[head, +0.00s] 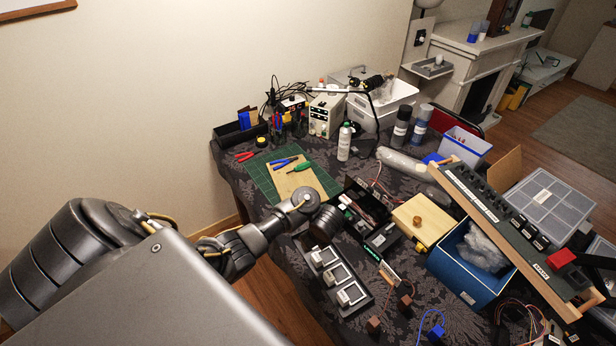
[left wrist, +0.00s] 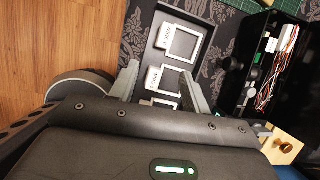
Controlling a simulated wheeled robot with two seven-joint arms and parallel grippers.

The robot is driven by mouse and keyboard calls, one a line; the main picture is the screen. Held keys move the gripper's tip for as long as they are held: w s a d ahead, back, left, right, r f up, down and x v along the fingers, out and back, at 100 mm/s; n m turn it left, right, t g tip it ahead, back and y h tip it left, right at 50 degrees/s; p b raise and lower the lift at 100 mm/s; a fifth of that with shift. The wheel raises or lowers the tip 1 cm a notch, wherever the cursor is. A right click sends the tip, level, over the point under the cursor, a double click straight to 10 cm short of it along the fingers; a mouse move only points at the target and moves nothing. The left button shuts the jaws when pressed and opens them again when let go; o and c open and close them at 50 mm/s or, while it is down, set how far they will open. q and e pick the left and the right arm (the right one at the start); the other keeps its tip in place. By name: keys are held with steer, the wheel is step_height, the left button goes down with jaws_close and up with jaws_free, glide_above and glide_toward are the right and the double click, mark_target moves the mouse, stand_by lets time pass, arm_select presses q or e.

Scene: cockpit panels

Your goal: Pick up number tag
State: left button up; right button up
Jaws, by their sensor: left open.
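Several white square-framed tags with small printed labels lie in a black tray (head: 365,308) on the near left of the table. In the left wrist view, one tag (left wrist: 183,42) lies beyond my fingertips. A second tag (left wrist: 173,78) shows between the fingers, and another below it is partly hidden by my gripper body. My right gripper is not in view.
A black box with wires (head: 362,207) stands just right of the tray. Beyond are a green cutting mat (head: 262,180) with tools and a wooden box (head: 420,222). A blue bin (head: 455,270) and a long switch panel (head: 510,235) crowd the right.

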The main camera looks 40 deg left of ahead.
arm_select(q)
steer(key=shift+m+y, duration=0.3)
steer(key=shift+m, duration=0.2)
steer(key=a+f+b, duration=0.1)
steer(key=w+a+f+b, duration=0.2)
steer(key=f+b, duration=0.1)
steer(key=shift+a, duration=0.3)
steer(key=shift+b+x, duration=1.25)
steer(key=shift+x, duration=0.95)
steer(key=shift+a+f, duration=0.25)
steer(key=shift+f, duration=0.1)
jaws_close()
